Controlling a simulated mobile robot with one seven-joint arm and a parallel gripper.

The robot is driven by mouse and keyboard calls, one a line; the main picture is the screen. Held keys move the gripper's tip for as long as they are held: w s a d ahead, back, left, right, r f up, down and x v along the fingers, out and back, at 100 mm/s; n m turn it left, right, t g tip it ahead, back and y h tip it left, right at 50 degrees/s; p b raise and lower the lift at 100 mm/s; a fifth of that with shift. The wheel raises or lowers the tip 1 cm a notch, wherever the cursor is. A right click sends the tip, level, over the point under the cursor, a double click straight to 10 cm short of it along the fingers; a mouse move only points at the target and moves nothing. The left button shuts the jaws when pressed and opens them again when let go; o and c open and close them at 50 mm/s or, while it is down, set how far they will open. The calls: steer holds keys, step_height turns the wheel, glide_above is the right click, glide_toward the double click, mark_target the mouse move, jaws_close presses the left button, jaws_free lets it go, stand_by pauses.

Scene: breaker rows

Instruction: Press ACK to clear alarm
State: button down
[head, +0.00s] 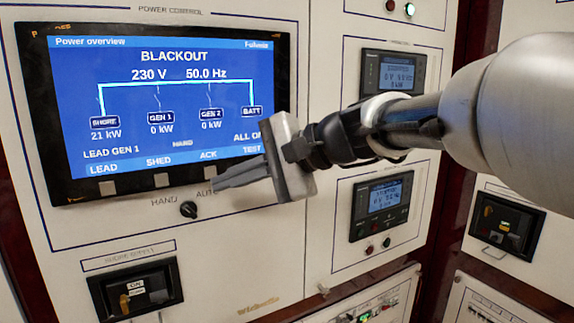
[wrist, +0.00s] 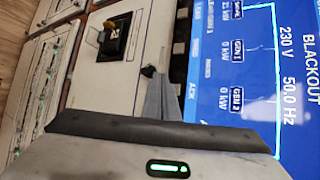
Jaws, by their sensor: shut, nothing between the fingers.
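The power control panel's blue screen (head: 165,105) reads BLACKOUT, with LEAD, SHED, ACK and TEST along its bottom.
A black HAND/AUTO selector knob (head: 188,209) sits just below my fingertips. The grey LEAD key (head: 103,188) and SHED key (head: 161,180) are left of them. A breaker with an orange handle (head: 135,290) is lower left. Small meters (head: 382,207) are on the right panel.

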mark_target(210, 172)
steer(key=shift+w+a, duration=0.4)
steer(key=shift+w, duration=0.25)
steer(key=shift+w+a, duration=0.4)
steer(key=shift+w, duration=0.2)
stand_by(1.2)
steer(key=shift+w+a+p, duration=0.2)
steer(key=shift+w+p, duration=0.1)
steer(key=shift+w, duration=0.1)
steer(key=shift+w+a, duration=0.25)
steer(key=shift+w, duration=0.1)
stand_by(0.5)
steer(key=shift+s+d, duration=0.1)
steer(key=shift+s, duration=0.05)
stand_by(0.3)
steer(key=shift+s+d+b, duration=0.3)
steer(key=shift+s+d, duration=0.05)
steer(key=shift+s, duration=0.25)
